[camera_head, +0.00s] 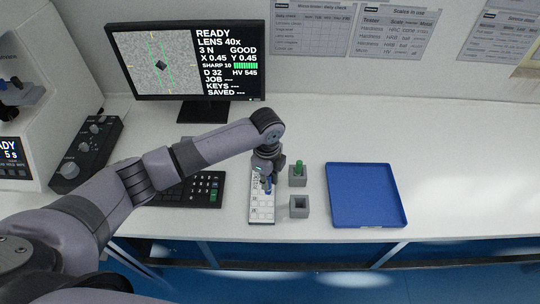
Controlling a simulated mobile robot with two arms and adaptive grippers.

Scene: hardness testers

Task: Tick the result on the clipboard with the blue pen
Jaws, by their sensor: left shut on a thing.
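My left gripper (267,178) points down over a narrow white board with printed boxes (262,213), which looks like the clipboard. The gripper is shut on the blue pen (268,186), held roughly upright over the upper part of the board. Whether the pen tip touches the board I cannot tell. The wrist hides the board's far end. The monitor (185,62) reads READY, LENS 40x, GOOD and HV 545. My right gripper is out of view.
A grey holder (298,181) with a green pen (299,166) stands right of the board; an empty grey holder (299,207) stands nearer. A blue tray (366,196) lies right. A keypad (190,190) and a black control box (86,152) are left. The far right bench is clear.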

